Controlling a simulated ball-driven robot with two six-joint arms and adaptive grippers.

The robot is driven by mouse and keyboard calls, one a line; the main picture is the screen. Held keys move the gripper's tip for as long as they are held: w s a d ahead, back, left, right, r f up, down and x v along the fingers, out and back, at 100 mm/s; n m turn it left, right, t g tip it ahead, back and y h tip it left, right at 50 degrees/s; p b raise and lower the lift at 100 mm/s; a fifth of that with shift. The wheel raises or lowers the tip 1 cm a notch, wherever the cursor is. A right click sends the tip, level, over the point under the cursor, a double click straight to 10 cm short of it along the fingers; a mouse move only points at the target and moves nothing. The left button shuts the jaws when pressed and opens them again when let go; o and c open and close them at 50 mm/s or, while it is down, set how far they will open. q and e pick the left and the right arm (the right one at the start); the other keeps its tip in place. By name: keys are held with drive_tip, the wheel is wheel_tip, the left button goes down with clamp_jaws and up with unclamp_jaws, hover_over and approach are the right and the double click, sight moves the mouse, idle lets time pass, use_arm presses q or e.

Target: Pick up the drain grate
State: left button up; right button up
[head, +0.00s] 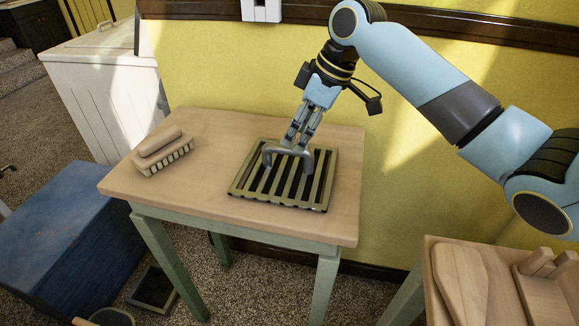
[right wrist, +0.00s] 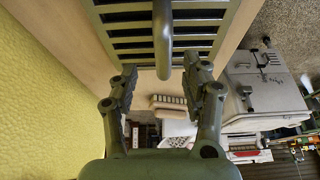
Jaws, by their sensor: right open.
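The drain grate (head: 290,187) is a square olive-green metal frame with parallel bars and dark gaps. It lies flat on the small wooden table (head: 190,205). A grey arched handle (head: 310,158) rises from it. My right gripper (head: 296,142) points down over the grate, its fingertips close by the handle. In the right wrist view the grate (right wrist: 190,30) is at the top, and the handle (right wrist: 163,45) stands in line with the gap between the open, empty fingers (right wrist: 160,78). Contact with the handle cannot be told. My left gripper is not seen.
A wooden scrubbing brush (head: 160,150) lies on the table left of the grate. The yellow wall (head: 210,70) is close behind. A blue box (head: 65,240) stands left. Another wooden surface with boards (head: 460,280) is at lower right. The table's front left is bare.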

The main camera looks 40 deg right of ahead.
sight(287, 149)
drive_tip(key=x, duration=0.5)
drive_tip(key=shift+a+f, duration=0.1)
drive_tip(key=shift+a, duration=0.25)
drive_tip(key=shift+c, duration=0.2)
clamp_jaws()
